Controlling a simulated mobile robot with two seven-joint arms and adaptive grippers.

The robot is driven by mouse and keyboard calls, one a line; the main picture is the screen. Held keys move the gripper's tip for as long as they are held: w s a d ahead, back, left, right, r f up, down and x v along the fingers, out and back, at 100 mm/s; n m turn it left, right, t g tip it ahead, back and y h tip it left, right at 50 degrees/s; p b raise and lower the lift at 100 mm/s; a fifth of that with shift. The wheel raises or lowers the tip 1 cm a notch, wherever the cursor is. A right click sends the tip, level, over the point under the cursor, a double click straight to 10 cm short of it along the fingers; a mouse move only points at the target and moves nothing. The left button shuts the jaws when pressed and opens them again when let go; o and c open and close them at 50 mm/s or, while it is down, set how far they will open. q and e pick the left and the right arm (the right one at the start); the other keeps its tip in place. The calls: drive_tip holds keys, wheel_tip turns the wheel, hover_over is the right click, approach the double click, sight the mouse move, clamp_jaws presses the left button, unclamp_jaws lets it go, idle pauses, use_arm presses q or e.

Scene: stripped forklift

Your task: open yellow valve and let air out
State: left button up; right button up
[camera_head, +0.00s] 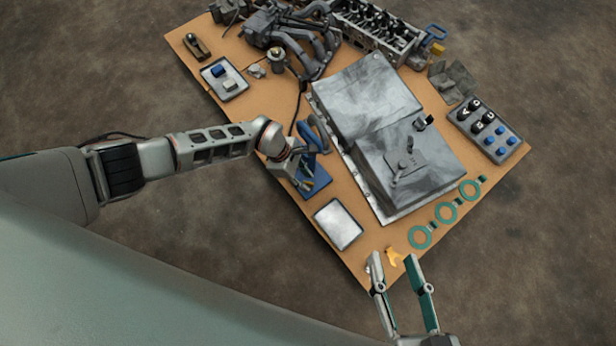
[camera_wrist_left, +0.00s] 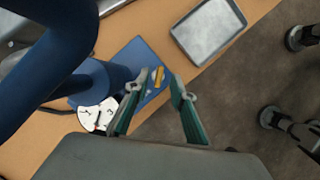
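A small yellow valve (camera_wrist_left: 158,77) shows over a blue base plate (camera_wrist_left: 150,55) in the left wrist view. It belongs with a blue device (camera_wrist_left: 75,75) that has a white dial (camera_wrist_left: 97,116). In the head view the blue plate (camera_head: 318,186) lies near the table's left edge, partly hidden by my left gripper (camera_head: 308,172). In the wrist view the left fingertips (camera_wrist_left: 160,80) are apart, with the valve seen between them; contact cannot be told. My right gripper (camera_head: 393,262) is open and empty at the table's near corner.
A silver tray (camera_head: 338,223) sits beside the blue plate. A large grey metal housing (camera_head: 400,165) fills the table's middle. Green rings (camera_head: 446,213) line the near right edge. A tray of knobs (camera_head: 507,148) is at right.

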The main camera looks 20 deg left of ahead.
use_arm(q)
drive_tip(key=shift+s+d+f, duration=0.1)
drive_tip(key=shift+d+f, duration=0.1)
drive_tip(key=shift+f, duration=0.5)
drive_tip(key=shift+w+d, duration=0.1)
drive_tip(key=shift+w, duration=0.1)
use_arm(e)
drive_tip(key=shift+s+a+m, duration=0.15)
drive_tip(key=shift+a+m, duration=0.35)
use_arm(q)
clamp_jaws()
drive_tip(key=shift+r, duration=0.2)
use_arm(e)
drive_tip(key=shift+r, duration=0.15)
